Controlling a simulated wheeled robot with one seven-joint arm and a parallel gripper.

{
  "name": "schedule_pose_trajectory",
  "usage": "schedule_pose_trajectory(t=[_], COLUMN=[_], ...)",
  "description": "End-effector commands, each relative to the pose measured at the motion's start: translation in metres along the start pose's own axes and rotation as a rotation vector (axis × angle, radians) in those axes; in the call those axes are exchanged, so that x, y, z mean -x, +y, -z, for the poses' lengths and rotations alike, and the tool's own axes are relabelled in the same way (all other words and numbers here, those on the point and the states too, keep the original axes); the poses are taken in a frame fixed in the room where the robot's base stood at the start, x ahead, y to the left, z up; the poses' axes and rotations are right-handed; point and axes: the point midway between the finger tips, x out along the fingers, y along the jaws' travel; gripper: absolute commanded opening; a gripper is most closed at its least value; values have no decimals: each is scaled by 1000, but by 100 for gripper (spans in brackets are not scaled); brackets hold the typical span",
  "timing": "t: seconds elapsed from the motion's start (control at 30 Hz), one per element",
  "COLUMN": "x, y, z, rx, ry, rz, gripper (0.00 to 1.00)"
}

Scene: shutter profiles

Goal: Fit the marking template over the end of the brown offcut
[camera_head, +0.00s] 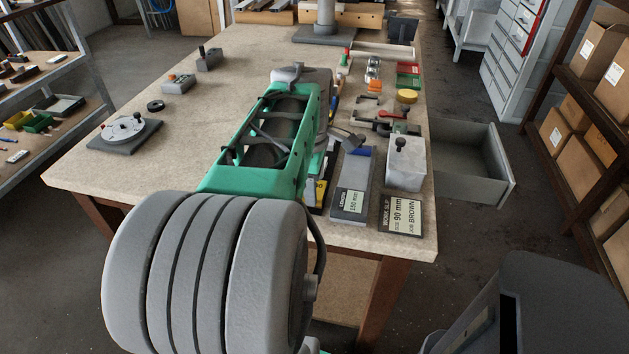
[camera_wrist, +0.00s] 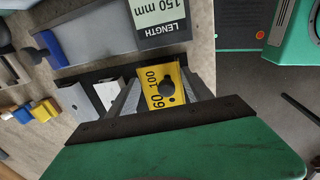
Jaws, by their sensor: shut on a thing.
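My gripper (camera_wrist: 166,92) points down near the front edge of the bench. Its grey fingers stand either side of a black knob on a yellow scale plate (camera_wrist: 152,74) marked 60 and 100, and it is shut on that knob. In the head view my arm hides the fingers; a bit of the yellow plate (camera_head: 320,190) shows beside it. A light grey block with a black knob (camera_head: 405,172) stands to the right; I cannot tell whether it is the marking template. I cannot make out the brown offcut for certain.
A grey plate labelled LENGTH 150 mm (camera_head: 352,187) with a blue end lies just right of my gripper. A work slip (camera_head: 401,215) reads 90 mm, JOB BROWN. Small parts crowd the bench's right side. A drawer (camera_head: 470,170) stands open at right. The bench's left middle is mostly clear.

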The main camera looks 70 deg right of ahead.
Motion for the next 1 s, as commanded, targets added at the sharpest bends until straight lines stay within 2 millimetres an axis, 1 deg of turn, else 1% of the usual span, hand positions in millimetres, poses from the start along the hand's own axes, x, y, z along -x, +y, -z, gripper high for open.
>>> schedule_pose_trajectory(t=[0.43, 0.47, 0.77, 1.0], x=[-7, -7, -7, -6], y=[-1, -1, -1, -1], z=[0, 0, 0, 0], rx=[0, 0, 0, 0], ry=[0, 0, 0, 0], rz=[-1, -1, 0, 0], gripper=[0, 60, 84, 84])
